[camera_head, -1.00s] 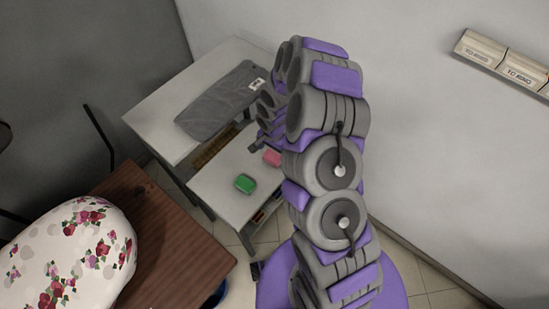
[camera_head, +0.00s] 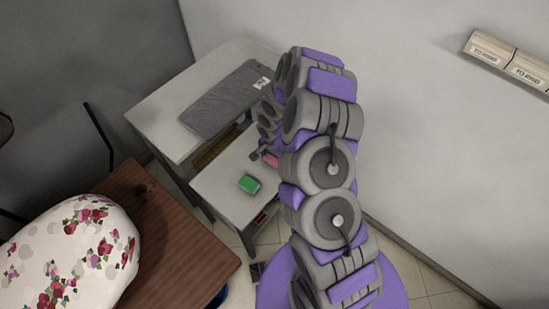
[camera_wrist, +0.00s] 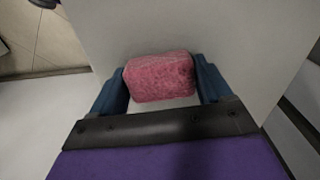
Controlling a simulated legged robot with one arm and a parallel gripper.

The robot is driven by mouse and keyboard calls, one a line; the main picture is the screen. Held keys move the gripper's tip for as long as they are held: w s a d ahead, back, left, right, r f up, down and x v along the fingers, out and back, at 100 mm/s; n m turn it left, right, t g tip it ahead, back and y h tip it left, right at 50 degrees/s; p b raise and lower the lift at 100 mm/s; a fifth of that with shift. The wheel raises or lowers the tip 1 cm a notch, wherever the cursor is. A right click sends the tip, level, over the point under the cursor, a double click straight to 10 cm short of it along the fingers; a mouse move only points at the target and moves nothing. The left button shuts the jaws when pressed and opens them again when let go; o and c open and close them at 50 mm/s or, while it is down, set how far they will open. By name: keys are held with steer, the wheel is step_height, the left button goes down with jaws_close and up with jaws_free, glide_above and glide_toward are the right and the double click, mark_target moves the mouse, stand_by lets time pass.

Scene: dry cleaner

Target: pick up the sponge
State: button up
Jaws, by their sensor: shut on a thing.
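A pink, rough-textured block, which looks like the sponge (camera_wrist: 160,78), sits between the two blue fingers of my gripper (camera_wrist: 161,68) in the wrist view. The fingers are shut on its left and right sides. In the head view only a small part of the pink sponge (camera_head: 271,160) shows, at the right of the low white surface. My arm hides the rest of it and most of the gripper. I cannot tell whether the sponge is clear of the surface below.
A green block (camera_head: 249,184) lies on the low white table (camera_head: 222,188). Behind is a higher white table (camera_head: 165,128) with a folded grey garment (camera_head: 222,104). A brown wooden table (camera_head: 183,255) with a flowered cover (camera_head: 75,250) stands at the lower left. A wall is on the right.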

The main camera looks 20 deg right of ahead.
mark_target(274, 159)
steer(key=shift+c, duration=0.8)
steer(key=shift+d, duration=0.6)
steer(key=shift+r, duration=0.45)
steer(key=r, duration=0.1)
steer(key=r+p, duration=0.1)
steer(key=a+r, duration=0.1)
steer(key=shift+s, duration=0.4)
steer(key=s+a+p, duration=0.1)
steer(key=s+a, duration=0.1)
steer(key=s, duration=0.5)
steer(key=s+a+r+p, duration=0.1)
steer(key=s+a, duration=0.2)
steer(key=s, duration=0.4)
steer(key=shift+s, duration=0.15)
